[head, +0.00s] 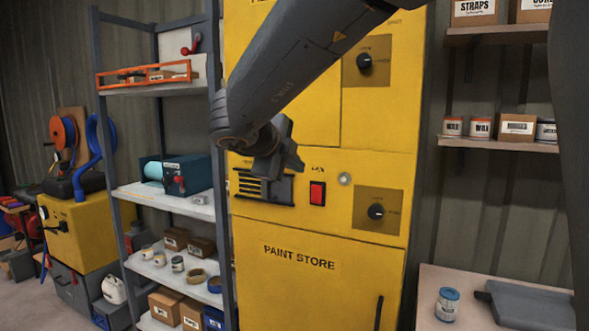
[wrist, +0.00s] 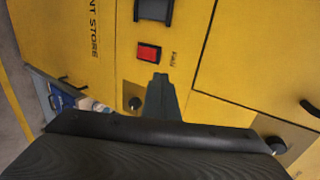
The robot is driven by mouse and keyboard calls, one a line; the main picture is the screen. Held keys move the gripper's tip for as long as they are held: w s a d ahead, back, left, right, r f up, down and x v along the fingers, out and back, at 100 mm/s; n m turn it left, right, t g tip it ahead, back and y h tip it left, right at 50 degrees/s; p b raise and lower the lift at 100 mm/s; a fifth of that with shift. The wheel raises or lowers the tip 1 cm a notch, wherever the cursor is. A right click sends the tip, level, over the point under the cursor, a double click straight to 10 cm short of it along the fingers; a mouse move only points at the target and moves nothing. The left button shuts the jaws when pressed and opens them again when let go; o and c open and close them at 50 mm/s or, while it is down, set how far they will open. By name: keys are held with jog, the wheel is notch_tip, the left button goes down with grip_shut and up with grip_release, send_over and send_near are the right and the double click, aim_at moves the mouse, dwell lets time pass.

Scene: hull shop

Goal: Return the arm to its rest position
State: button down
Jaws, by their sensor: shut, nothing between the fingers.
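My gripper (head: 290,160) shows in the head view in front of the yellow paint store cabinet (head: 300,290), at the end of my dark grey arm, which reaches in from the top. Its fingers are shut with nothing between them. They end close to the left of a red rocker switch (head: 317,194) on the cabinet's middle panel. In the wrist view my gripper (wrist: 158,80) points at the cabinet face, just below the red switch (wrist: 149,52). Whether the fingertips touch the panel, I cannot tell.
Two black knobs, upper (head: 364,61) and lower (head: 376,211), stick out of the cabinet. A grey shelf rack (head: 165,200) with tins and boxes stands at the left. At the right are wall shelves (head: 500,145) and a bench (head: 430,290) with a blue-labelled tin (head: 447,304).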

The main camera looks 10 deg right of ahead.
jog(key=w+f+n+t+y, duration=0.2)
jog(key=w+f+n+y, duration=0.15)
jog(key=f+n, duration=0.4)
jog(key=s+f+n+g+y, duration=0.2)
jog(key=s+f+n+y, duration=0.3)
jog(key=f+n, duration=0.45)
jog(key=s+d+f+n+g, duration=0.2)
jog(key=s+f, duration=0.3)
jog(key=s, duration=0.3)
jog(key=s+d+f+n+g+h, duration=0.1)
jog(key=s+d+f+n+g, duration=0.2)
jog(key=s, duration=0.6)
jog(key=s+d+f+n+g, duration=0.2)
jog(key=s+d+f+g, duration=0.1)
jog(key=s+f, duration=0.5)
jog(key=shift+s+n+g, duration=0.15)
jog(key=shift+n+g, duration=0.25)
jog(key=shift+g, duration=0.4)
